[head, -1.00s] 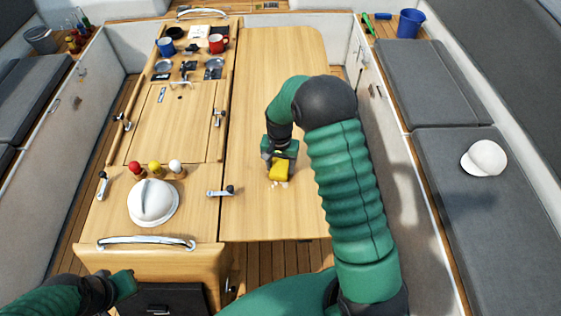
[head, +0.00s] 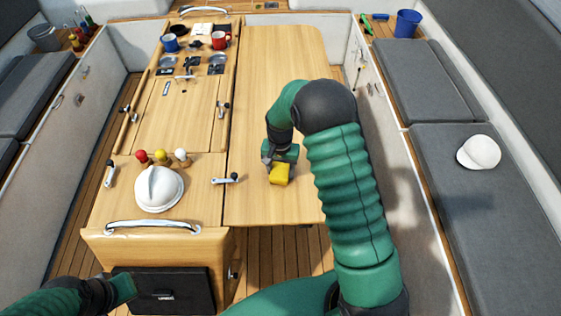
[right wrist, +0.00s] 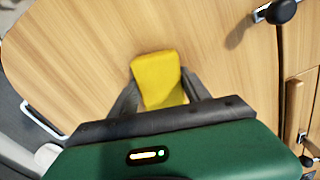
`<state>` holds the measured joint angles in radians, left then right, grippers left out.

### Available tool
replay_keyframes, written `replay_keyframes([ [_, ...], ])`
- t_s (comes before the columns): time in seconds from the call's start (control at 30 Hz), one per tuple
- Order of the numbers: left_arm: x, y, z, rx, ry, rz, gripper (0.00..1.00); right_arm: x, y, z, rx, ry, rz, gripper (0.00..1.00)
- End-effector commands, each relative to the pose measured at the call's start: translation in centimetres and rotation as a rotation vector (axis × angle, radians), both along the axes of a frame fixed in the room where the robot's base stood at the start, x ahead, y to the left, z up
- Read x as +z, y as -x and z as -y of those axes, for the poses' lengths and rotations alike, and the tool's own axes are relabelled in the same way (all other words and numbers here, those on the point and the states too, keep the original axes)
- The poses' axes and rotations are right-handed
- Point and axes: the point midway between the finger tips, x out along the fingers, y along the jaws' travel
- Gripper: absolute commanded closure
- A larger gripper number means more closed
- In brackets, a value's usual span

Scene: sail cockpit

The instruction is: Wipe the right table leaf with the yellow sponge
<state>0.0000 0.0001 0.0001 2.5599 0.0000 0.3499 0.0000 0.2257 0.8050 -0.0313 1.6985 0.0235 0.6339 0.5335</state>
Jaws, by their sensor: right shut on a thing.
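The right table leaf (head: 275,75) is a long bare wooden panel right of the table's middle section. The yellow sponge (head: 279,174) is at its near half, low over or on the wood; I cannot tell if it touches. My right gripper (head: 276,164) is shut on the sponge. In the right wrist view the sponge (right wrist: 158,80) sits between the two dark fingers, with the leaf's wood grain around it. No crumbs show clearly on the leaf now; my arm hides part of its right side. My left gripper (head: 124,288) is low at the left, its jaws unclear.
On the table's left part stand a white domed object (head: 159,188), several coloured-topped pegs (head: 161,157), a blue mug (head: 170,43) and a red mug (head: 220,40). A metal latch (head: 226,180) is near the leaf's left edge. A white cap (head: 479,152) lies on the right bench.

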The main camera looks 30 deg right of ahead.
Motion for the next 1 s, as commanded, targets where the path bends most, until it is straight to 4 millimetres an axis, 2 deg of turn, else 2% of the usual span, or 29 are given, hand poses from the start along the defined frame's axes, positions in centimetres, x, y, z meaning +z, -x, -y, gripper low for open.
replay_keyframes([
  [0.07, 0.9, 0.0, 0.0, 0.0, 0.0, 0.0, 1.0, 0.7, 0.1, 0.0, 0.0, 0.0, -0.003, 0.83],
  [0.1, 1.2, 0.0, 0.0, 0.0, 0.0, 0.0, 1.0, 2.0, 0.0, 0.1, 0.001, 0.0, 0.001, 0.83],
  [0.7, 5.3, 0.0, 0.0, 0.0, 0.0, 0.0, 1.0, 7.1, 0.0, 0.5, 0.004, 0.0, 0.0, 0.83],
  [1.0, 5.7, 0.0, 0.0, 0.0, 0.0, 0.0, 1.0, 7.7, -0.1, 0.6, 0.005, 0.0, -0.001, 0.83],
])
